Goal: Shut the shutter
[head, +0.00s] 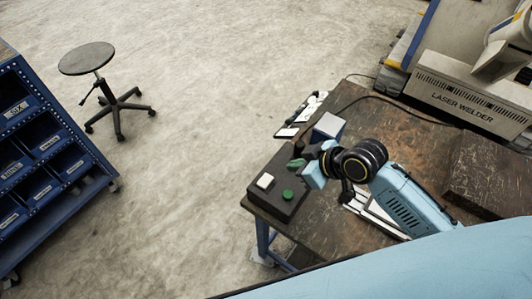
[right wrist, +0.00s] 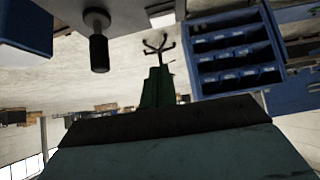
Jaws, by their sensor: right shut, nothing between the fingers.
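I cannot pick out the shutter with certainty. A dark control box (head: 259,197) with a white switch (head: 265,181) and a green button (head: 288,195) sits at the table's left corner. My right gripper (head: 296,163) is shut and empty, just behind this box in the picture; its green fingers (right wrist: 157,87) are together in the right wrist view. A pale blue-grey block (head: 328,126) stands just beyond the gripper. A black cylindrical knob (right wrist: 98,48) hangs at the upper left of the right wrist view, apart from the fingers. My left gripper is not in view.
A blue bin rack (head: 75,135) stands at the left. A black stool (head: 87,58) stands on open concrete floor.

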